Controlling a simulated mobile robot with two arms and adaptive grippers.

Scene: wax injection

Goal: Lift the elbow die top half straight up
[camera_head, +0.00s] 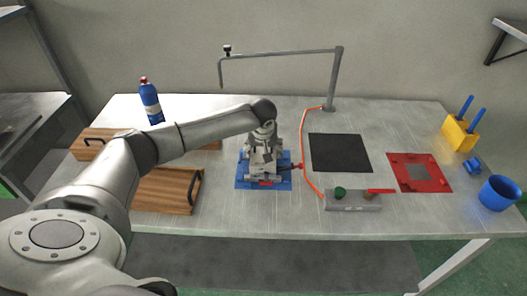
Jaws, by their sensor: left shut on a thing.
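The elbow die (264,173) is a grey metal block on a blue mat (241,186) near the middle of the table. My left arm reaches in from the left, and its gripper (264,155) points down over the die. The left gripper is shut on the die's top half, and it hides much of it. I cannot tell whether the top half touches the lower half. My right gripper is not in view.
An orange hose (303,150) runs from a grey post (333,80) down beside the die. Wooden trays (170,191) lie left, a blue bottle (151,103) behind. A black mat (340,152), red plate (405,175), metal block (352,203) and blue cup (498,194) are right.

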